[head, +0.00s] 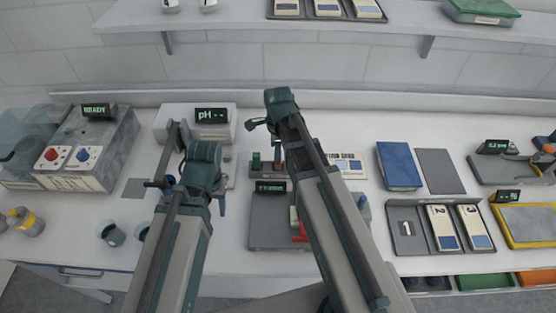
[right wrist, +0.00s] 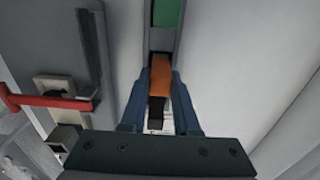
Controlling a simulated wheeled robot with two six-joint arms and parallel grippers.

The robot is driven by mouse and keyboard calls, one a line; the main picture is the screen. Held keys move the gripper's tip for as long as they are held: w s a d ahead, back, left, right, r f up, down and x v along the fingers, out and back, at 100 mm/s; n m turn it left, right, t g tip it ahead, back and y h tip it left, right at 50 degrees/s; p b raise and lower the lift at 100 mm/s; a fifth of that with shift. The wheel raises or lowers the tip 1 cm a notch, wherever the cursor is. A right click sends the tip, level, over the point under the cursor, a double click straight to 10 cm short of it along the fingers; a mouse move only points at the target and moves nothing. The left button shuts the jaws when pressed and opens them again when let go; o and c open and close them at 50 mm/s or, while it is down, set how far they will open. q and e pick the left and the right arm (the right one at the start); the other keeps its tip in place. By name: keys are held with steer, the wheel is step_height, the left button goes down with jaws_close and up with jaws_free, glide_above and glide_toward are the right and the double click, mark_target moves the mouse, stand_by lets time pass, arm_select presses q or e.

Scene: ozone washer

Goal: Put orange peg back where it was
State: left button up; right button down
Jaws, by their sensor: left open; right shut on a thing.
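My right gripper (right wrist: 160,88) is shut on the orange peg (right wrist: 160,76), which shows between its blue fingers in the right wrist view. A green peg (right wrist: 167,13) lies in line beyond it, along a narrow grey rack. In the head view my right gripper (head: 278,152) is over the small rack (head: 266,175), with the green peg (head: 257,160) standing at the rack's left. The orange peg is mostly hidden there, and I cannot tell whether it is seated in the rack. My left gripper (head: 196,190) is open, pointing down in front of the pH device.
A grey device (head: 268,232) with a red lever (head: 299,230) stands just in front of the rack; the lever (right wrist: 50,102) shows in the right wrist view. The pH device (head: 177,115) stands behind left. A blue book (head: 398,166) and a numbered tray (head: 407,243) lie right.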

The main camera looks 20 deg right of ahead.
arm_select(q)
steer(key=shift+f, duration=0.3)
arm_select(e)
steer(key=shift+f, duration=0.35)
arm_select(q)
steer(key=shift+f, duration=0.2)
arm_select(e)
steer(key=shift+f, duration=0.15)
steer(key=c, duration=0.7)
jaws_free()
steer(key=shift+o, duration=0.2)
arm_select(q)
steer(key=shift+r, duration=0.1)
